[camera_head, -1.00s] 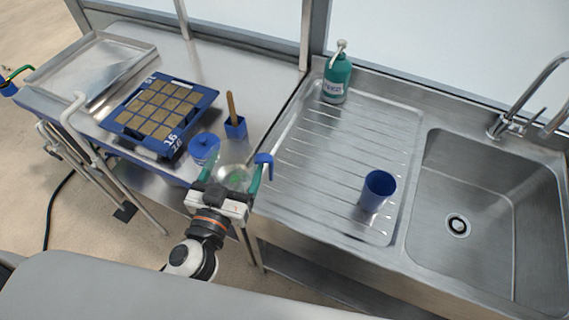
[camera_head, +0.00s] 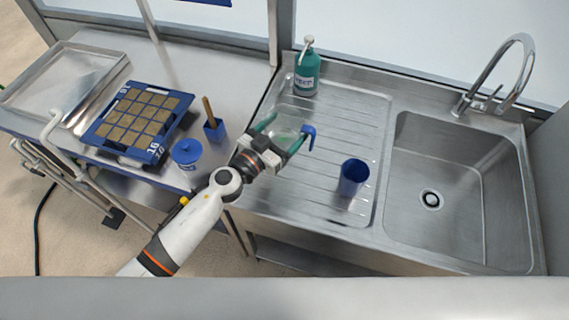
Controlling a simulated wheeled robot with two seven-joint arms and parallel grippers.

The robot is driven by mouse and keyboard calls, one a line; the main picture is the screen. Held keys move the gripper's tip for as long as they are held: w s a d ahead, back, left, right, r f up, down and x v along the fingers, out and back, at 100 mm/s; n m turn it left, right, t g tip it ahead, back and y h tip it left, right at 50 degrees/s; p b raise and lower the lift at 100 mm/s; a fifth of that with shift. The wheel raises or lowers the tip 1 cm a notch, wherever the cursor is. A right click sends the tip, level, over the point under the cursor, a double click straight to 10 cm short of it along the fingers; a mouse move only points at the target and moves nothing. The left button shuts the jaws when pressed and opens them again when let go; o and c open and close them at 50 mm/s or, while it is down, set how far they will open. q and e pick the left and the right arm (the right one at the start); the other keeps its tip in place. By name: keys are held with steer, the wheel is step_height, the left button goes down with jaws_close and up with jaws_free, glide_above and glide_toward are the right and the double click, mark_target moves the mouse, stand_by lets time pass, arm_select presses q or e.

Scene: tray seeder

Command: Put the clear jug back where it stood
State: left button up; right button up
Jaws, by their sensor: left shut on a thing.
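The clear jug (camera_head: 286,129) is see-through with a blue handle on its right side. My left gripper (camera_head: 283,132) is shut on it, with a green finger on either side. The jug is over the left part of the ribbed steel drainboard (camera_head: 335,125). I cannot tell whether its base touches the board. Part of the jug is hidden by my gripper and fingers. My right gripper is not in view.
A blue cup (camera_head: 352,177) stands to the right on the drainboard, and a green pump bottle (camera_head: 306,72) stands behind. A blue lidded pot (camera_head: 187,153), a blue holder (camera_head: 214,130) and a seed tray (camera_head: 138,120) are left. The sink basin (camera_head: 480,170) is right.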

arm_select(q)
steer(key=shift+w+d+f, duration=0.15)
steer(key=shift+w, duration=0.05)
step_height(320, 180, down, 6)
steer(key=b, duration=0.4)
steer(key=shift+r, duration=0.2)
steer(key=shift+f+b, duration=1.35)
steer(key=shift+f, duration=0.7)
steer(key=shift+f, duration=0.2)
steer(key=o, duration=1.2)
steer(key=shift+o, duration=0.2)
steer(key=shift+r, duration=0.2)
steer(key=v, duration=1.2)
steer(key=shift+b, duration=0.3)
